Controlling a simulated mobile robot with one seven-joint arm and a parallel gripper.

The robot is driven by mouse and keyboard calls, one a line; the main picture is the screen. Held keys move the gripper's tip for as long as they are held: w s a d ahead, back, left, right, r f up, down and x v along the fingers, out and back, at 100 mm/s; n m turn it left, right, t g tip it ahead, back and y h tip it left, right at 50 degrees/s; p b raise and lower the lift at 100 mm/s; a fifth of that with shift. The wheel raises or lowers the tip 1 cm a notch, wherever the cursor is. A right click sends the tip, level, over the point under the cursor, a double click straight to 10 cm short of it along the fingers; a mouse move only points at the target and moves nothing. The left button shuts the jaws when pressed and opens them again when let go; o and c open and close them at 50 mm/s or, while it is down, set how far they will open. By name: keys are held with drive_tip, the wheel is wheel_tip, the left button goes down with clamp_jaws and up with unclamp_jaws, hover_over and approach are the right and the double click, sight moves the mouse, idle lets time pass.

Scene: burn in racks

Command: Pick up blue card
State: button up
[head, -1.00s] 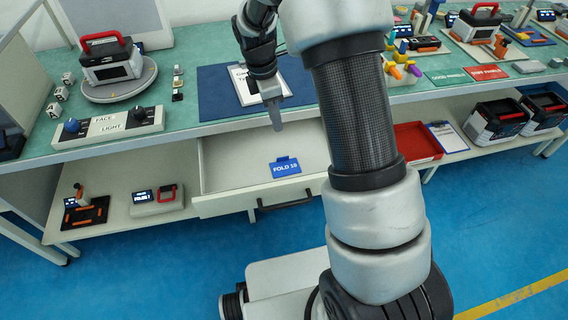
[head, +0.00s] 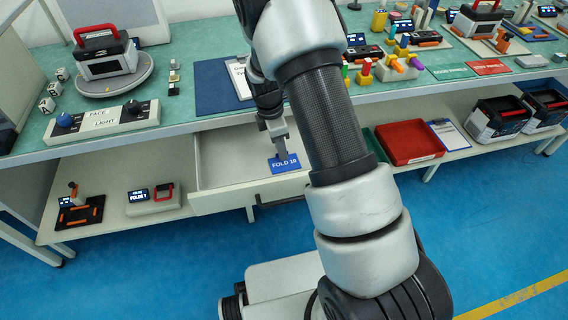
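The blue card (head: 287,165), printed "FOLD 10", lies in the open pale drawer (head: 222,165) below the bench top. My gripper (head: 282,156) points down into the drawer, with its fingertips at the card's upper edge and overlapping it in the head view. The fingers show as one narrow grey shape, so I cannot tell whether they are open or shut, or whether they touch the card.
A blue mat (head: 215,90) with a clipboard lies on the bench above the drawer. A control box (head: 103,122) with knobs stands at the bench's left front. A red tray (head: 408,141) sits on the lower shelf at right.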

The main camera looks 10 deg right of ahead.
drive_tip(key=shift+d+f, duration=0.1)
drive_tip(key=shift+f, duration=0.35)
clamp_jaws()
